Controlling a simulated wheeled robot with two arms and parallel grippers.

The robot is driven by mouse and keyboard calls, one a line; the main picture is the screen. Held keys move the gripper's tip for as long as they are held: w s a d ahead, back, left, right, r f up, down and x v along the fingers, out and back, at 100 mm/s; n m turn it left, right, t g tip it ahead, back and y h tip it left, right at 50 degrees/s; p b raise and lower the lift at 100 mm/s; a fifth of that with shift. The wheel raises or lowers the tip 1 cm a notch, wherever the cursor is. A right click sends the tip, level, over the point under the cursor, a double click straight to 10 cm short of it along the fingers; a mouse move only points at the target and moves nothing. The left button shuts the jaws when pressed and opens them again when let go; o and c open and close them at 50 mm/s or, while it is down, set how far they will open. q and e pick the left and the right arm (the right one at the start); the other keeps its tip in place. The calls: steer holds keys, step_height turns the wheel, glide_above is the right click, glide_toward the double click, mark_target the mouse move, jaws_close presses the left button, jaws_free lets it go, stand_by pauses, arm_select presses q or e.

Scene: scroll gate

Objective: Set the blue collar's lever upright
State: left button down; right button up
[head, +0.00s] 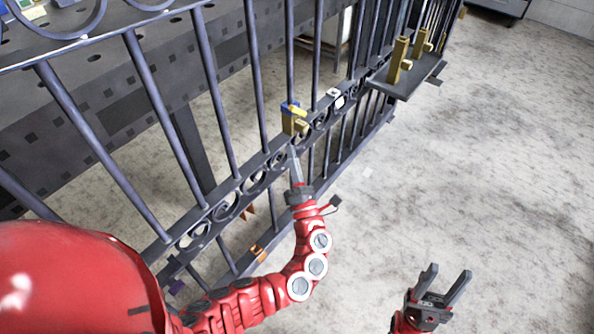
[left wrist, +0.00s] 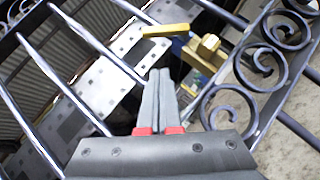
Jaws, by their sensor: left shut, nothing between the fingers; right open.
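The blue collar (head: 288,107) sits around a bar of the dark gate in the head view, just above the gate's ringed middle band. Its yellow lever (head: 298,111) sticks out to the right and looks tilted over, not upright. A brass block (head: 290,124) is directly below the collar. My left gripper (head: 294,150) is shut and empty, with its tips a little below the brass block. In the left wrist view, the shut fingers (left wrist: 160,72) are apart from the yellow lever (left wrist: 167,30) and the brass block (left wrist: 203,55). My right gripper (head: 446,282) is open and empty over the floor.
The gate's bars and scrolls (left wrist: 284,25) crowd around my left gripper. A dark shelf (head: 407,83) with brass posts (head: 400,60) juts out at the upper right. A white-topped piece (head: 336,95) sits on the band. The concrete floor at right is clear.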

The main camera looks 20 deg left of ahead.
mark_target(300, 110)
arm_select(q)
steer(key=w+r, duration=0.1)
steer(key=w, duration=0.1)
steer(key=w+r+b, duration=0.1)
steer(key=r, duration=0.1)
steer(key=w+a+r+b, duration=0.1)
steer(key=w, duration=0.1)
steer(key=shift+w+r, duration=0.3)
steer(key=shift+r, duration=0.1)
steer(key=r+m+h+p, duration=0.1)
steer(key=p, duration=0.6)
steer(key=r+m+h+p, duration=0.1)
steer(key=m+p, duration=0.1)
steer(key=p, duration=0.5)
steer(key=r+m+g+h+p, duration=0.1)
steer(key=r+m+p, duration=0.1)
steer(key=p, duration=0.5)
steer(key=shift+w+d+r+h, duration=0.1)
steer(key=shift+w+d+h, duration=0.05)
steer(key=shift+w+h, duration=0.2)
steer(key=m+g+h+p, duration=0.1)
steer(key=p, duration=0.4)
steer(key=w+m+g+h+p, duration=0.1)
steer(key=m+p, duration=0.1)
steer(key=p, duration=0.3)
steer(key=shift+d+r, duration=0.1)
steer(key=shift+d, duration=0.1)
steer(key=shift+w+m+g+p, duration=0.25)
steer(key=shift+m+p, duration=0.25)
steer(key=shift+p, duration=0.7)
